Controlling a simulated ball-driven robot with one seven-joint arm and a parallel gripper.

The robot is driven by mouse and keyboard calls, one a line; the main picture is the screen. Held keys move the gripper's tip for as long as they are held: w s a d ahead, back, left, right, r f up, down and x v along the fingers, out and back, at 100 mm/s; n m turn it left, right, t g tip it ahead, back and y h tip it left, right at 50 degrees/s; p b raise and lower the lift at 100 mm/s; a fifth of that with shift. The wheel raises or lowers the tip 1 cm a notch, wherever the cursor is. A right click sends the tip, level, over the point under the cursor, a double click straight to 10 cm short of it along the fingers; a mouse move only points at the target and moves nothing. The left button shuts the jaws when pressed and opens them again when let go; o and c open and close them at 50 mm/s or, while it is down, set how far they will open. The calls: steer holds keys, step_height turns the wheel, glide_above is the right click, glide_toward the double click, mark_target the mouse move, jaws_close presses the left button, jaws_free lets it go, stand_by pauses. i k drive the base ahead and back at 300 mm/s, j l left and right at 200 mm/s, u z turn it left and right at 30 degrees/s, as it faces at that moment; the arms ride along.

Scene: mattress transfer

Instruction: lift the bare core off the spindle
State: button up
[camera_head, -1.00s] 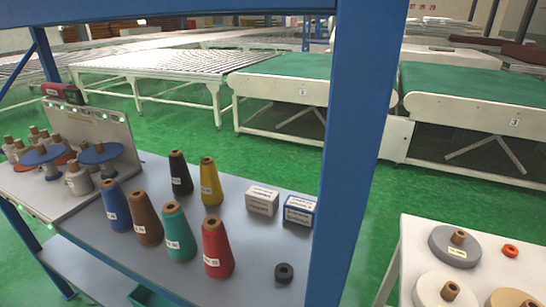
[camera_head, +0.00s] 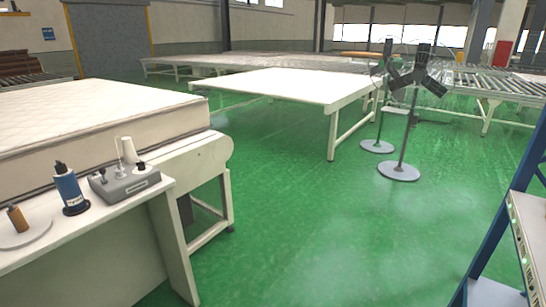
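My gripper is not in view. A brown, bare-looking core (camera_head: 17,219) stands upright on a pale round disc (camera_head: 28,232) at the left edge of the picture, on a white table (camera_head: 75,238). I cannot tell whether a spindle runs through it. Beside it a blue thread cone (camera_head: 68,190) with a white label stands on a dark base. A grey device (camera_head: 126,185) with a small white cone (camera_head: 129,150) on top sits to the right of the blue cone.
A thick white mattress (camera_head: 100,125) lies on a cream conveyor (camera_head: 195,158) behind the table. Two fans on stands (camera_head: 402,160) and a white-topped table (camera_head: 290,88) stand farther back. A blue frame (camera_head: 510,210) is at the right edge. The green floor (camera_head: 310,220) between is clear.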

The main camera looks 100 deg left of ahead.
mark_target(20, 224)
steer(key=u, duration=4.25)
